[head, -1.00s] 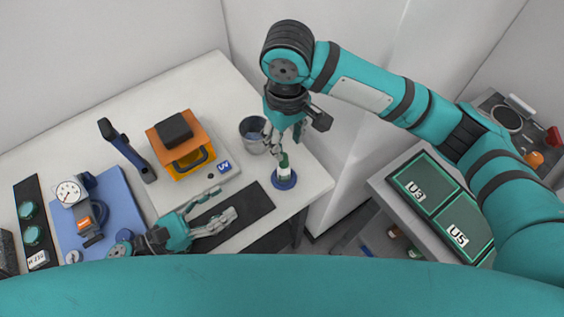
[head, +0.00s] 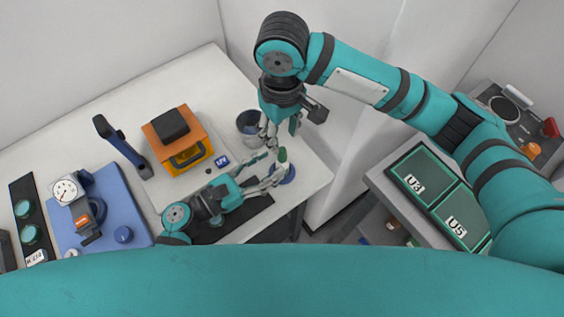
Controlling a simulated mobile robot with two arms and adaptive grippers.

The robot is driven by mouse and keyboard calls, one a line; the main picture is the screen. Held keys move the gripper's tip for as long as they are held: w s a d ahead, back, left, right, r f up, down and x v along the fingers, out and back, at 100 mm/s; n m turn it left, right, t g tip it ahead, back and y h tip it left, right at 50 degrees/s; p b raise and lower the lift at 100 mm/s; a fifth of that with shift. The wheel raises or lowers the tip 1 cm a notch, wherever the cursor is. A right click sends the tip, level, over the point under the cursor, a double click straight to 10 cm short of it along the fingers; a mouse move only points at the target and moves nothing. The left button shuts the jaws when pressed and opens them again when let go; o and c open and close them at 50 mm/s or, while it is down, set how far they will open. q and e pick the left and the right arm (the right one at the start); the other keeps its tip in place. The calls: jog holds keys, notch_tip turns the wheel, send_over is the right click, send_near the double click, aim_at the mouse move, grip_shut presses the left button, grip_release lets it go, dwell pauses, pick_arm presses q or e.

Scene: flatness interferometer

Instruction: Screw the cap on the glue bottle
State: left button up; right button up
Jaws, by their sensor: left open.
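The glue bottle (head: 283,166) stands upright on a round blue base (head: 290,175) near the table's right edge, with its green top (head: 282,155) showing. I cannot tell whether that green part is the cap or how it sits on the bottle. My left gripper (head: 275,167) is open, low over the table, with its fingertips on either side of the bottle and hiding much of its body. My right gripper (head: 269,140) points down from above, its fingertips just up and left of the green top. Whether its fingers hold anything is too small to tell.
A grey cup (head: 247,124) stands close behind the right gripper. An orange UV box (head: 178,143) sits on a pale plate left of it. A black mat (head: 255,205) lies under my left arm. A blue board with a dial gauge (head: 66,190) is at far left.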

aim_at(278, 161)
pick_arm(q)
jog(key=shift+x, duration=2.1)
jog(key=shift+s, duration=0.1)
grip_shut()
